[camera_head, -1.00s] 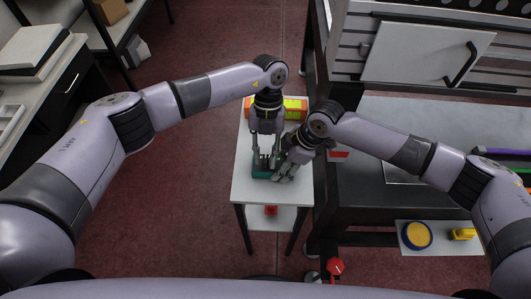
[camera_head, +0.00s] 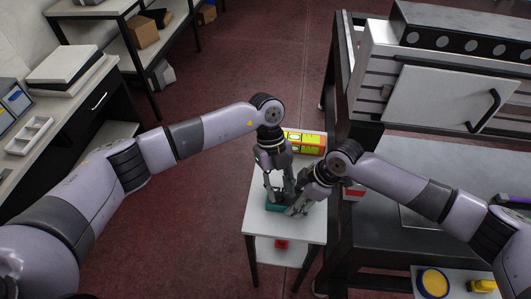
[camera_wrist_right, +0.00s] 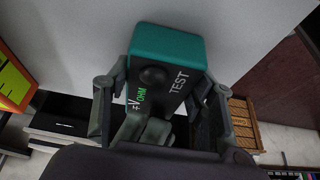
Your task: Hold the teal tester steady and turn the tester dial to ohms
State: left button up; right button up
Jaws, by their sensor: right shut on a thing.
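The teal tester (camera_head: 272,207) stands on the small white table in the head view, mostly covered by both grippers. In the right wrist view the tester (camera_wrist_right: 168,42) shows a teal edge and dark face marked V, OHM and TEST. Its round dark dial (camera_wrist_right: 152,76) is visible; I cannot tell where it points. My right gripper (camera_head: 298,208) is shut on the tester, its fingers on either side of the body in the right wrist view (camera_wrist_right: 160,105). My left gripper (camera_head: 278,196) is directly above and beside the tester; its fingertips are too hidden to judge.
The small white table (camera_head: 262,225) holds an orange and yellow box-like object (camera_head: 305,142) at its far end. A red object (camera_head: 282,244) lies on its lower shelf. A dark workbench (camera_head: 400,180) stands close on the right. Open red floor (camera_head: 180,240) lies to the left.

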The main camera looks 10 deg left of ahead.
pick_arm(q)
jog(key=n, duration=0.2)
jog(key=n+t+h, duration=0.1)
jog(key=n, duration=0.1)
jog(key=shift+s+a+n, duration=0.1)
jog(key=shift+s+n, duration=0.05)
jog(key=shift+n, duration=0.25)
jog(key=v, duration=1.2)
jog(key=shift+s+a+t, duration=0.15)
jog(key=shift+s+t, duration=0.1)
jog(key=shift+t, duration=0.05)
